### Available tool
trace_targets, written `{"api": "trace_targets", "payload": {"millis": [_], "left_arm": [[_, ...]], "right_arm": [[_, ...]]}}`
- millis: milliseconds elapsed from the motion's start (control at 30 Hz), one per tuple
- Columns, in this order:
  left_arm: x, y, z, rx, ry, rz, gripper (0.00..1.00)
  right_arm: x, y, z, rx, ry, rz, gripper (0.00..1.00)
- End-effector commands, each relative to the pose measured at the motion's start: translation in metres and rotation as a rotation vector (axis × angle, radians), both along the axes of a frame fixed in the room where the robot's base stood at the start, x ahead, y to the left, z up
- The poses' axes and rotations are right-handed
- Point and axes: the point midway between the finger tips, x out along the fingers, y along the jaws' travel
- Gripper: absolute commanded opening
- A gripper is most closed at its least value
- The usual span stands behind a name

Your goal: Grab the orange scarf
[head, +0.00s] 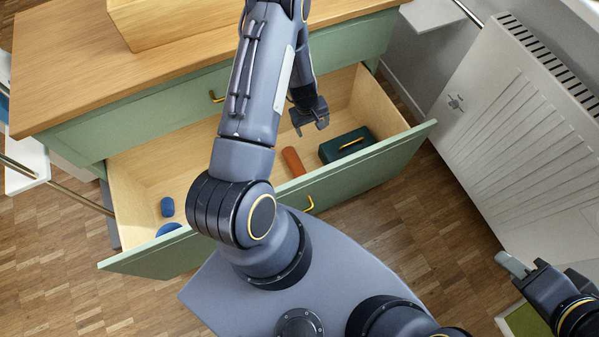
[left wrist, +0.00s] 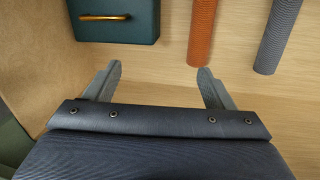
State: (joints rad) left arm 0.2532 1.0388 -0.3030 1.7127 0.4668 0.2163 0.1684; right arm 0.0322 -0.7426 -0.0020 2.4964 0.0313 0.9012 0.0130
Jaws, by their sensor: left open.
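The orange scarf (head: 293,161) is a rolled, ribbed bundle lying on the floor of the open drawer (head: 140,175), left of a dark green box. It also shows in the left wrist view at the top (left wrist: 202,30), its lower end beside the right fingertip. My left gripper (head: 311,126) is inside the drawer area, open and empty, behind the scarf in the head view. In the left wrist view its two fingers (left wrist: 158,80) are spread apart with bare drawer floor between them. My right gripper (head: 512,266) is outside the drawer at the lower right; its jaw opening is unclear.
The dark green box (head: 338,151) with a brass handle sits right of the scarf. A grey-blue ribbed roll (left wrist: 281,35) lies beside the scarf in the left wrist view. Blue items (head: 167,207) lie at the drawer's left end. A white radiator (head: 520,110) stands right.

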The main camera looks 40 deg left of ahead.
Motion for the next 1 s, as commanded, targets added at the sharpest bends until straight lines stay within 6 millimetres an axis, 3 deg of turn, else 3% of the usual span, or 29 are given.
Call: {"api": "trace_targets", "payload": {"millis": [33, 100, 200, 300, 467, 1000], "left_arm": [[-0.012, 0.001, -0.05, 0.018, 0.039, 0.015, 0.77], [-0.024, 0.004, -0.094, 0.047, 0.071, 0.036, 0.77], [-0.041, 0.006, -0.141, 0.078, 0.106, 0.056, 0.77], [-0.054, 0.007, -0.169, 0.099, 0.127, 0.068, 0.77], [-0.062, 0.007, -0.192, 0.112, 0.139, 0.072, 0.77], [-0.062, 0.005, -0.259, 0.111, 0.14, 0.071, 0.77]], "right_arm": [[0.0, 0.0, -0.017, 0.0, 0.0, 0.0, 0.32], [0.0, 0.0, -0.026, 0.0, 0.0, 0.0, 0.32], [0.0, 0.0, -0.035, 0.0, 0.0, 0.0, 0.32], [0.0, 0.0, -0.04, 0.0, 0.0, 0.0, 0.32], [0.0, 0.0, -0.045, 0.0, 0.0, 0.0, 0.32], [0.0, 0.0, -0.067, 0.0, 0.0, 0.0, 0.32]]}}
